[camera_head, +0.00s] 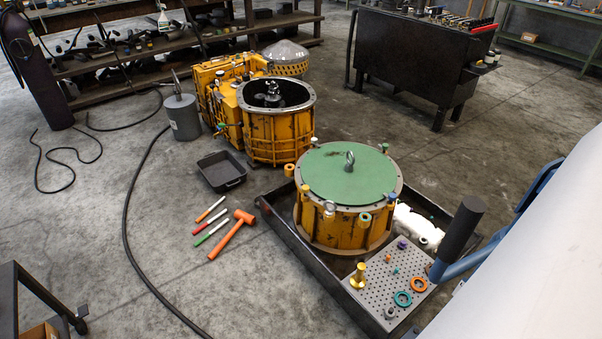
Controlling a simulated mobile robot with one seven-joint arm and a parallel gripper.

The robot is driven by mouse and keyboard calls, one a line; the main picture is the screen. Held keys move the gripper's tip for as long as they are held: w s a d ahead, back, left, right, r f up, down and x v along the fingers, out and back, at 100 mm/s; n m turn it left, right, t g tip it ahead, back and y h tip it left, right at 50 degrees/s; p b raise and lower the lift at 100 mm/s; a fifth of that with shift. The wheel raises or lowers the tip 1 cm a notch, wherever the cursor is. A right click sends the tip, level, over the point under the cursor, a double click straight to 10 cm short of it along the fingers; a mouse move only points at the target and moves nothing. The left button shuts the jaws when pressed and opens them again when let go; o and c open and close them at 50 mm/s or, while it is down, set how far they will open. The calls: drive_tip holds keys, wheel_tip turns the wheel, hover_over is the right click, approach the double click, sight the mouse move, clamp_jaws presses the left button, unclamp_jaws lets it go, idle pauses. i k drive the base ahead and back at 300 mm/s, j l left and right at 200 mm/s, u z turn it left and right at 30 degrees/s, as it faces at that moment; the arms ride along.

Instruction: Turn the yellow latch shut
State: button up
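No part that I can clearly tell as the yellow latch shows in the head view. A small yellow post with a wider foot (357,276) stands upright on the left side of a grey perforated plate (384,296). The yellow drum-shaped housing (335,232) with a green top and a lifting eye (349,162) stands behind the plate. Several small fittings sit around its rim. A second yellow housing (278,133), open at the top, stands farther back, with a yellow boxy part beside it. My gripper is not in view.
A dark tray (298,269) surrounds the drum. An orange hammer (231,233), several coloured sticks and a black pan (221,171) lie on the floor at left. A black hose (127,220) crosses the floor. A dark workbench (412,60) stands behind. The floor at right rear is clear.

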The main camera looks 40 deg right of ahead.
sight(305, 188)
drive_tip(key=i+z, duration=0.3)
drive_tip(key=i, duration=0.15)
drive_tip(key=i+j+z, duration=0.15)
drive_tip(key=i+z, duration=0.2)
drive_tip(key=i+j+z, duration=0.3)
drive_tip(key=i, duration=0.2)
drive_tip(key=i+j+z, duration=0.35)
drive_tip(key=i+l, duration=0.05)
